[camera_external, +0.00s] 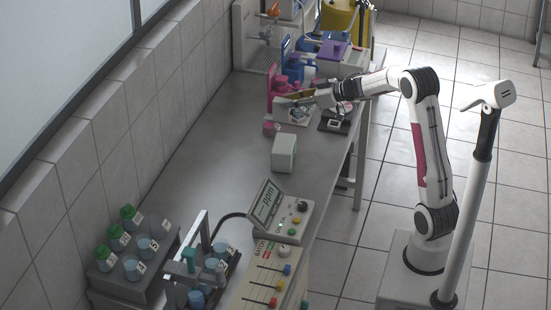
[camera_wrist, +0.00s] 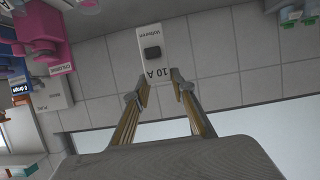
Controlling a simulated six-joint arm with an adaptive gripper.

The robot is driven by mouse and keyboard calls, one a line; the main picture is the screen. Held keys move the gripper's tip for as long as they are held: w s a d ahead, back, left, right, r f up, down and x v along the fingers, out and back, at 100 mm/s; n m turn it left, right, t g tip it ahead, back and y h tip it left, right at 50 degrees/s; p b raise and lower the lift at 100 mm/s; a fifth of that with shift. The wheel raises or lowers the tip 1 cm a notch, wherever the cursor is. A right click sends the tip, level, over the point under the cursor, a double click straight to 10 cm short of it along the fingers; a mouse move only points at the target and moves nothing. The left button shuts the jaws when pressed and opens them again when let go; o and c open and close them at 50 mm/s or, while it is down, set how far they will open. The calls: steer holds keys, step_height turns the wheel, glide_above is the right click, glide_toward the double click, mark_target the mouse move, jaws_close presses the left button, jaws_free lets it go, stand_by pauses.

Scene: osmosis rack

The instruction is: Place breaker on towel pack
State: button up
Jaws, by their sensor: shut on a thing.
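The breaker (camera_wrist: 153,52) is a white block with a black switch and "10 A" printed on it. In the wrist view it is at the fingertips of my gripper (camera_wrist: 162,92), which is shut on its near end, with tiled wall behind. In the external view my gripper (camera_external: 287,100) is above the far part of the bench, beside pink items; the breaker is too small there to make out clearly.
A pale box (camera_external: 284,153) stands nearer on the bench, and a dark device (camera_external: 336,121) is right of the gripper. A ppm meter (camera_external: 268,203) and bottle rack (camera_external: 130,262) are in front. The middle-left bench (camera_external: 215,140) is clear.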

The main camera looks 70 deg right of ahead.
mark_target(290, 116)
steer(key=shift+f, duration=2.85)
steer(key=shift+f, duration=0.1)
steer(key=shift+f, duration=1.75)
steer(key=shift+f, duration=0.2)
steer(key=o, duration=1.2)
steer(key=shift+c, duration=0.2)
steer(key=shift+r, duration=0.1)
steer(key=shift+r, duration=0.1)
steer(key=v, duration=1.2)
